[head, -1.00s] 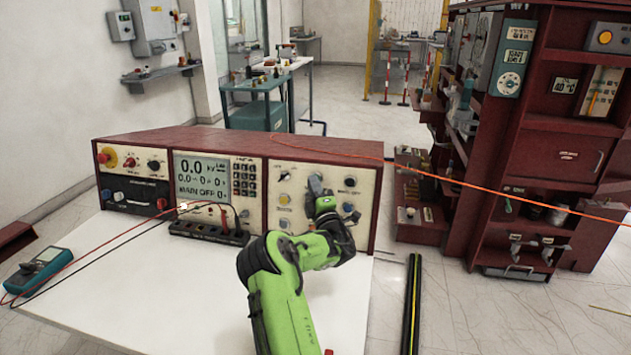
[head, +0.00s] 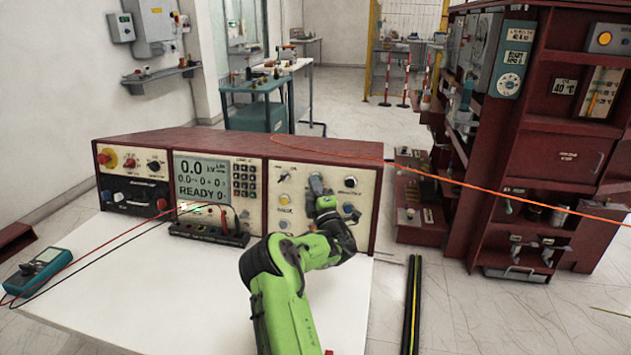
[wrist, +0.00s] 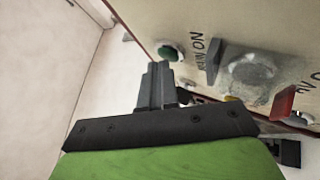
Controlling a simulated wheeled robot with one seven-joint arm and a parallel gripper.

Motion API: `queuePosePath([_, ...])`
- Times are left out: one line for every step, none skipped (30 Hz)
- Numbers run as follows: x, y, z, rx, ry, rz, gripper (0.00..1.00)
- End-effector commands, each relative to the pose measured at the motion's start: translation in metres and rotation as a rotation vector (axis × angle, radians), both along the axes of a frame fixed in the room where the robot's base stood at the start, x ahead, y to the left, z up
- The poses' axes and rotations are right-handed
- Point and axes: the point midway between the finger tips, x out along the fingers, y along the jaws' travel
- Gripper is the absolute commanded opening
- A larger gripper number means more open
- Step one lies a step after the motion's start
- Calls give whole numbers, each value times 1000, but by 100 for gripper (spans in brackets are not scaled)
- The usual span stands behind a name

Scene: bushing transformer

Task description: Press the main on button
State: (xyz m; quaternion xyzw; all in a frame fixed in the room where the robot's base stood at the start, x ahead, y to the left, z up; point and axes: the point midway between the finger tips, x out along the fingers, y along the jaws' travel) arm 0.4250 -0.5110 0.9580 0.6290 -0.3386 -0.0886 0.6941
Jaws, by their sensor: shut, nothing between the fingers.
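The main on button is a green round button (wrist: 170,52) on the cream panel in the wrist view, beside a label ending in "N ON". My gripper (wrist: 160,68) is shut and empty, its fingertips just below the button in that picture. I cannot tell whether they touch it. In the head view my gripper (head: 317,186) is at the right-hand section of the red control console (head: 220,142) and covers part of that panel, so I cannot make out the green button there. The console's display (head: 201,180) reads 0.0 kV and "READY".
A yellow button (head: 285,199) and several knobs sit around my gripper on the panel. A black terminal block (head: 208,234) with red and black leads stands before the console. A multimeter (head: 40,266) lies at the left. The white tabletop (head: 160,300) is mostly clear.

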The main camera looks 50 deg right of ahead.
Motion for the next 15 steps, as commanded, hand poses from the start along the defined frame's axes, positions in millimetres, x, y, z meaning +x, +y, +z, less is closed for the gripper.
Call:
queuePosePath([0,-1,0,0,0,-1,0])
queuePosePath([0,-1,0,0,0,-1,0])
queuePosePath([0,-1,0,0,0,-1,0])
queuePosePath([0,-1,0,0,0,-1,0])
queuePosePath([0,-1,0,0,0,-1,0])
queuePosePath([0,-1,0,0,0,-1,0])
queuePosePath([0,-1,0,0,0,-1,0])
queuePosePath([0,-1,0,0,0,-1,0])
queuePosePath([0,-1,0,0,0,-1,0])
queuePosePath([0,0,0,0,0,-1,0])
queuePosePath([-1,0,0,0,0,-1,0])
queuePosePath([-1,2,1,1,1,-1,0])
queuePosePath([-2,3,1,1,0,-2,0])
queuePosePath([-2,4,1,1,0,-2,0])
queuePosePath([-3,7,2,1,1,-1,0])
